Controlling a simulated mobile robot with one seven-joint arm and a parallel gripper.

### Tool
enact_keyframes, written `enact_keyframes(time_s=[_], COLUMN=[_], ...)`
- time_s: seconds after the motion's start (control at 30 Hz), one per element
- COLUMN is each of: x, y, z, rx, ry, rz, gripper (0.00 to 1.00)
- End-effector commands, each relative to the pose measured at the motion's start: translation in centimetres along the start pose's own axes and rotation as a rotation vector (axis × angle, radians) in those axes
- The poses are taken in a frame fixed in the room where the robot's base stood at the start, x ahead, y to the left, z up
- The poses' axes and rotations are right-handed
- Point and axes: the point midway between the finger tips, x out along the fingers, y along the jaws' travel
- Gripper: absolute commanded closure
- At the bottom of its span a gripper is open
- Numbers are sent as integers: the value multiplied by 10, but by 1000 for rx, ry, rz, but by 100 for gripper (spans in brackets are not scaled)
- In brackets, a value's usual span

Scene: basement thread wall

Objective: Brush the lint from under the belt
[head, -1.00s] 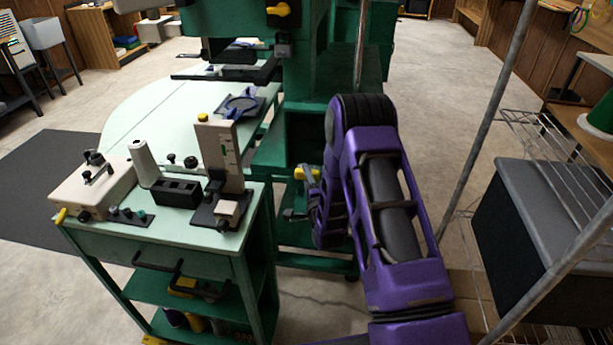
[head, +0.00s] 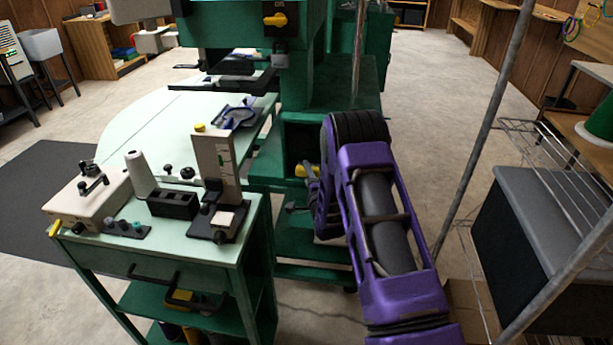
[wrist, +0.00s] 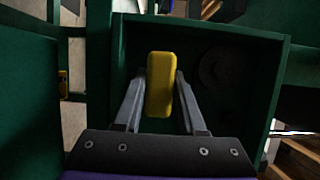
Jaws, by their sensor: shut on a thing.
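My gripper (wrist: 160,85) is shut on a yellow block-shaped handle (wrist: 159,86), with one grey finger along each side of it. In the wrist view the handle is in front of a dark green open-fronted box (wrist: 277,100). A dark round disc (wrist: 217,68) shows faintly inside the box, right of the handle. In the head view the yellow handle (head: 304,170) shows at the green machine's lower opening, left of my purple arm. I cannot make out the belt, the lint or any bristles; the box interior is very dark.
A pale green worktable (head: 160,240) with instruments and a white cone stands close on the left. A metal pole and wire rack (head: 515,130) with a grey-topped black bin (head: 545,215) stand on the right. Concrete floor is clear behind.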

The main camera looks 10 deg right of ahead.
Motion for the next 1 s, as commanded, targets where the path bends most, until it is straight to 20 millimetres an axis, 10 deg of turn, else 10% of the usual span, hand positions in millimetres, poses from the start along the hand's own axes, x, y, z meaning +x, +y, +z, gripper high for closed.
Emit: enact_keyframes(time_s=[1.0], x=[10], y=[0], z=[-4], rx=[0], ry=[0], rz=[-1], gripper=[100])
